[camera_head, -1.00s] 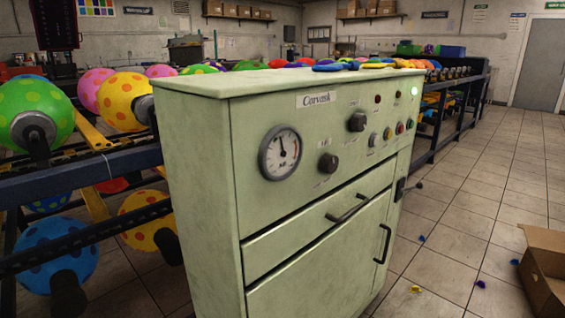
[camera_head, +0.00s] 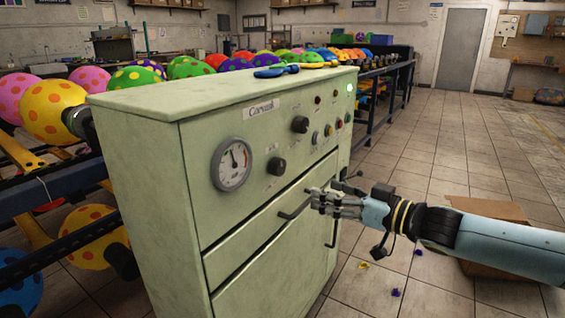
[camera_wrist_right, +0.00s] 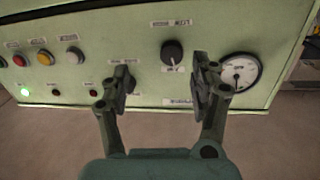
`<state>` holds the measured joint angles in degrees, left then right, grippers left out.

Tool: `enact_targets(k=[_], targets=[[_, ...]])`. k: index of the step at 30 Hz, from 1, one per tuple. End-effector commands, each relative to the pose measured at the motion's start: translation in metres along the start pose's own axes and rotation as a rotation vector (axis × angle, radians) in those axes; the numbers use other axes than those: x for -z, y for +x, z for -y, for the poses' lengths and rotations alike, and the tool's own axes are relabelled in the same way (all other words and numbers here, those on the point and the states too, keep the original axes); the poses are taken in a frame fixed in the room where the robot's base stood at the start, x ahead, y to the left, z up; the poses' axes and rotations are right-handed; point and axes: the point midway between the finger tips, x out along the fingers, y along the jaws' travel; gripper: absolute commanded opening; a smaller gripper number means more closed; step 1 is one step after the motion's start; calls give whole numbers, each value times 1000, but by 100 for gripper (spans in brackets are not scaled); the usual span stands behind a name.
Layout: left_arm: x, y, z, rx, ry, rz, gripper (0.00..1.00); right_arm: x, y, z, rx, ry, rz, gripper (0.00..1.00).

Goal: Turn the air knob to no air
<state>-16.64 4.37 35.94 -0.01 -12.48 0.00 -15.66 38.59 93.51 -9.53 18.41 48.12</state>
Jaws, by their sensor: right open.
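The pale green machine (camera_head: 150,180) has two dark knobs on its front panel, an upper one (camera_head: 300,124) and a lower one (camera_head: 277,166) beside the round gauge (camera_head: 232,165). Their labels are too small to read, so I cannot tell which is the air knob. My right gripper (camera_head: 320,200) is in front of the panel, below the knobs near the drawer handle. In the right wrist view, turned upside down, its open, empty fingers (camera_wrist_right: 162,88) are spread, with the lower knob (camera_wrist_right: 172,52) showing between them, apart from them. The left finger covers the area where the upper knob sits.
Coloured buttons (camera_head: 328,130) and a lit green lamp (camera_wrist_right: 24,93) are on the panel's other side. A drawer handle (camera_head: 294,208) sticks out below. A cardboard box (camera_head: 485,208) lies on the floor at right.

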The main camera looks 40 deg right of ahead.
Motion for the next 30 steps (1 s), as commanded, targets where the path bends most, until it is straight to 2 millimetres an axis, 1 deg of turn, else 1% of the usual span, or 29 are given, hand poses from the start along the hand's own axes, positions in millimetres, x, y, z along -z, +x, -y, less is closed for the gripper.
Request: enact_targets(k=[1, 3, 4, 8, 11, 17, 19, 24, 27, 30], targets=[[-3, -2, 1, 1, 1, 5, 40, 15, 3, 7, 29, 0, -22, 63], [-8, -2, 2, 2, 1, 12, 40, 26, 6, 13, 54, 3, -40, 63], [-10, -1, 2, 2, 2, 15, 40, 28, 8, 14, 59, 3, -44, 63], [-17, 3, 2, 3, 2, 26, 40, 29, 18, 16, 64, 5, -49, 63], [-19, 7, 2, 3, 3, 28, 40, 29, 32, 16, 61, 5, -50, 63], [-17, 4, 2, 3, 2, 25, 40, 33, 60, 17, 58, 5, -50, 63], [-15, 2, 3, 3, 2, 23, 40, 35, 73, 17, 56, 6, -51, 63], [-13, 0, 3, 3, 2, 20, 40, 34, 98, 19, 57, 6, -48, 63], [-12, 0, 3, 3, 2, 18, 40, 34, 108, 20, 58, 6, -47, 63], [-12, 0, 3, 3, 2, 18, 40, 34, 112, 20, 59, 6, -46, 63]])
